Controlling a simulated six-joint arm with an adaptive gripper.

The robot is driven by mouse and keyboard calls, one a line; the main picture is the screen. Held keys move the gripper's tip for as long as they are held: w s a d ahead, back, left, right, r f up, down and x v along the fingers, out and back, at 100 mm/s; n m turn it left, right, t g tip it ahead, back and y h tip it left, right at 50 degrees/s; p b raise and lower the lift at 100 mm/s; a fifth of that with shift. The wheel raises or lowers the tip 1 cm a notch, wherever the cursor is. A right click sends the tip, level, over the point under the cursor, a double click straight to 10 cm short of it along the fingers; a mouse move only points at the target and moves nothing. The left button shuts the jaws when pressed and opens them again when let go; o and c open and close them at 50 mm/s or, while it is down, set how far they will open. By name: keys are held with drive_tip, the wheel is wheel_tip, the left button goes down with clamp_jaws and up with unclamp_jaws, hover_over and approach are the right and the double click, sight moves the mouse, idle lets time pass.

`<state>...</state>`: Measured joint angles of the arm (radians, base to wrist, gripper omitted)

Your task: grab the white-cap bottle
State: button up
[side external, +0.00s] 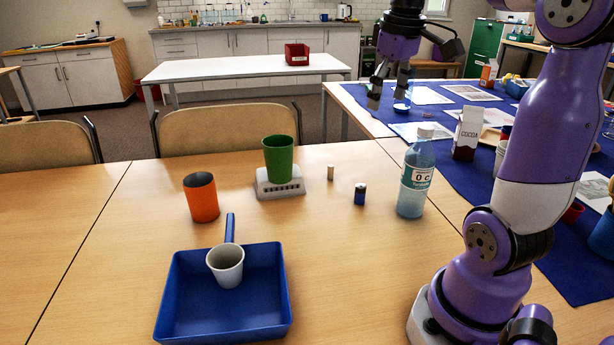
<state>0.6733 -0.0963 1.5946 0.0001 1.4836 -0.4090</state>
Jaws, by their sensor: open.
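The white-cap bottle (414,178) is clear blue with a pale label and stands upright on the wooden table, right of the middle. My gripper (388,92) is above and behind the bottle in the picture, pointing down, with its fingers apart. No object shows between the fingers. The gripper is apart from the bottle. How far it is from the bottle in depth is hard to tell from this one view.
A blue battery (360,194) and a small pale cylinder (331,172) stand left of the bottle. A green cup (279,158) sits on a scale (265,188). An orange cup (201,198) and a blue dustpan (180,318) holding a white cup (226,268) are further left. A cocoa carton (467,135) stands right.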

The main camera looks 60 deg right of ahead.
drive_tip(key=r+m+g+y, duration=0.1)
hover_over(426, 127)
drive_tip(key=w, duration=0.1)
drive_tip(key=shift+w+r, duration=0.1)
drive_tip(key=shift+r, duration=0.1)
drive_tip(key=shift+s+d+f+m, duration=0.1)
drive_tip(key=shift+s+d+m, duration=0.1)
drive_tip(key=shift+s+m, duration=0.1)
wheel_tip(426, 127, down, 5)
drive_tip(key=shift+r, duration=0.1)
drive_tip(key=f, duration=0.5)
drive_tip(key=shift+s+a+f, duration=0.15)
drive_tip(key=shift+s, duration=0.15)
drive_tip(key=c, duration=1.1)
